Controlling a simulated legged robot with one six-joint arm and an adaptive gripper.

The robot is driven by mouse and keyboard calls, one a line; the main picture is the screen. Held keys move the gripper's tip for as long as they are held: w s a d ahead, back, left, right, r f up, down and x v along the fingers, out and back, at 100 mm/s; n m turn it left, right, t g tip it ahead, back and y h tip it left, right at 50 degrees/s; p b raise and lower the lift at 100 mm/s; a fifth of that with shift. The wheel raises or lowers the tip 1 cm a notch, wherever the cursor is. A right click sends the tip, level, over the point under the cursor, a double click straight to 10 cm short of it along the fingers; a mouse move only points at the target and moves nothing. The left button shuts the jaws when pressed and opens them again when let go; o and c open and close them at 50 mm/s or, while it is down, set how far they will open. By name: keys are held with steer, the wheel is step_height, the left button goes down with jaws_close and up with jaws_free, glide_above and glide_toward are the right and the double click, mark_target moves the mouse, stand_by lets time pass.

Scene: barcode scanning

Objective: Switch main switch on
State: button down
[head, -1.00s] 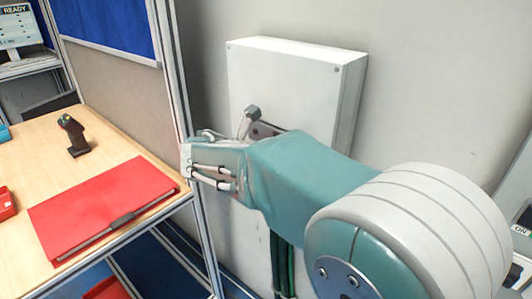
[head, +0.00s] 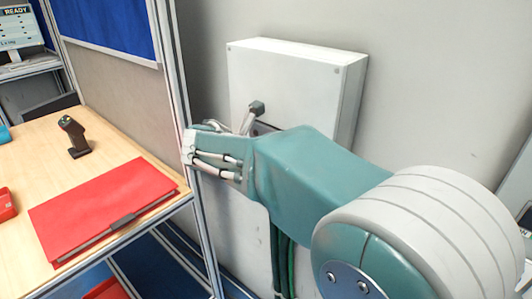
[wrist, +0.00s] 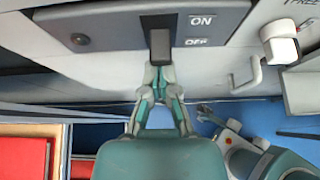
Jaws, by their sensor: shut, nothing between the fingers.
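The switch is on a light grey wall box (head: 300,80). Its lever (head: 256,107) sticks out from the box front with a dark knob, and my forearm hides its lower surroundings. In the wrist view the lever shows end-on as a dark grey block (wrist: 160,46) on a grey plate, left of the printed ON and OFF labels (wrist: 201,31). My gripper (wrist: 159,70) is shut and empty, its tips right below the block; I cannot tell whether they touch it.
A wooden table (head: 110,140) stands left with a red binder (head: 105,205) and a black handheld device (head: 75,136). A metal frame post (head: 180,80) rises between table and box. A white hooked part (wrist: 280,42) is right of the switch in the wrist view.

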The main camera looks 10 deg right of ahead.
steer(key=shift+r, duration=0.15)
stand_by(0.3)
steer(key=shift+r, duration=0.1)
steer(key=shift+r, duration=0.7)
